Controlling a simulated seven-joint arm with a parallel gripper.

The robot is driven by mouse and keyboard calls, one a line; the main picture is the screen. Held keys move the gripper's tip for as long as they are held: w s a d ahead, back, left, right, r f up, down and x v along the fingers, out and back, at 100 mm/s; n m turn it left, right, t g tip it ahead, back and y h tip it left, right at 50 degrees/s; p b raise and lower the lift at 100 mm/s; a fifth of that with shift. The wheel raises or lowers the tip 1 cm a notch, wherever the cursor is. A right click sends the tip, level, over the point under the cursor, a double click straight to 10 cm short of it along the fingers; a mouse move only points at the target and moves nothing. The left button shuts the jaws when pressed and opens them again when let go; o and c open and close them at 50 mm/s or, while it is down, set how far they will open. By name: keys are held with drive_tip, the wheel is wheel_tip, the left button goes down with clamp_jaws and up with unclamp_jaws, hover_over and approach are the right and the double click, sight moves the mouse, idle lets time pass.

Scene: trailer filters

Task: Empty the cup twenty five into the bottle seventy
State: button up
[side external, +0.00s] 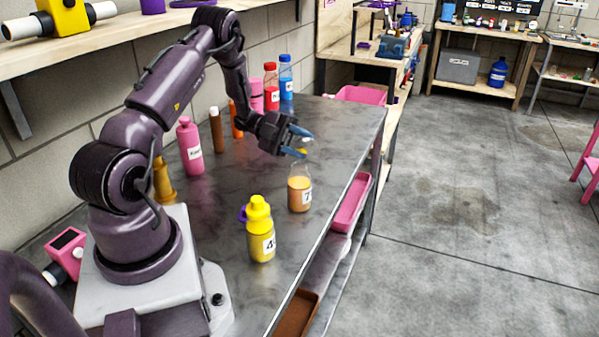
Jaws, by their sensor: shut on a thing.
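A clear bottle (300,190) with an orange-tan filling and a white label starting with "7" stands upright near the table's right edge. My gripper (300,143), with blue fingers, is just above the bottle's mouth and shut on a small clear cup (304,151). The cup is mostly hidden by the fingers; a bit of yellow shows in it, and its number cannot be read. It appears tilted, though the exact angle cannot be told. I cannot see any stream between the cup and the bottle.
A yellow bottle (259,232) labelled "4" and more stands nearer the camera. A pink bottle (190,148), a brown bottle (216,131), a red bottle (271,90) and a blue bottle (286,80) line the wall side. A pink tray (350,203) sits below the table's right edge.

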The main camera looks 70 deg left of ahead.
drive_tip(key=shift+a+n+t+h, duration=0.15)
drive_tip(key=shift+n+t+h, duration=0.2)
drive_tip(key=shift+h, duration=0.35)
idle(1.3)
drive_tip(key=shift+s+a+r+n+t+h, duration=0.1)
drive_tip(key=shift+a+r+n+t+h, duration=0.2)
drive_tip(key=shift+r+t+h, duration=0.4)
drive_tip(key=shift+a+r+n+t+h, duration=0.1)
drive_tip(key=shift+r+n+t+h, duration=0.35)
drive_tip(key=shift+r, duration=0.35)
idle(2.7)
drive_tip(key=shift+a+n+t+h, duration=0.1)
drive_tip(key=shift+n+t+h, duration=0.2)
drive_tip(key=shift+t+h, duration=0.25)
idle(1.2)
